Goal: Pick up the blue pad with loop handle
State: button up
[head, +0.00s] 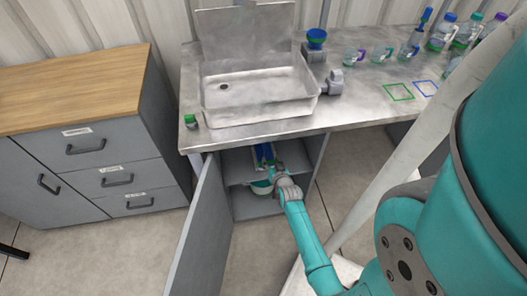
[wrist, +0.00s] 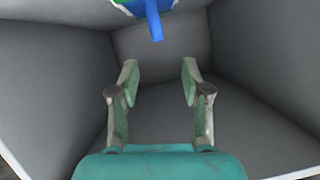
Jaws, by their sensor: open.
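A blue object (head: 265,152), likely the blue pad, sits inside the open cabinet under the sink, on the upper shelf. In the wrist view a blue part with a downward-pointing tab (wrist: 154,20) and green and white edges shows at the top edge, mostly cut off. I cannot make out a loop handle. My gripper (wrist: 160,72) is open and empty, its two fingers apart below the blue part in the picture and not touching it. In the head view my gripper (head: 268,172) reaches into the cabinet and partly hides what is there.
Grey cabinet walls close in on both sides of my gripper. The open cabinet door (head: 200,230) stands left of my arm. The steel counter (head: 260,132) with the sink (head: 250,88) is overhead. A drawer unit (head: 110,165) stands at left. Bottles (head: 443,33) stand at the counter's right.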

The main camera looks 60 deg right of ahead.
aim_at(266, 149)
jog(key=x, duration=0.5)
jog(key=shift+w+d, duration=0.1)
jog(key=x, duration=0.3)
jog(key=shift+w+d, duration=0.2)
jog(key=shift+d, duration=0.25)
jog(key=shift+w+d+f, duration=0.3)
jog(key=shift+w+d, duration=0.15)
grip_shut()
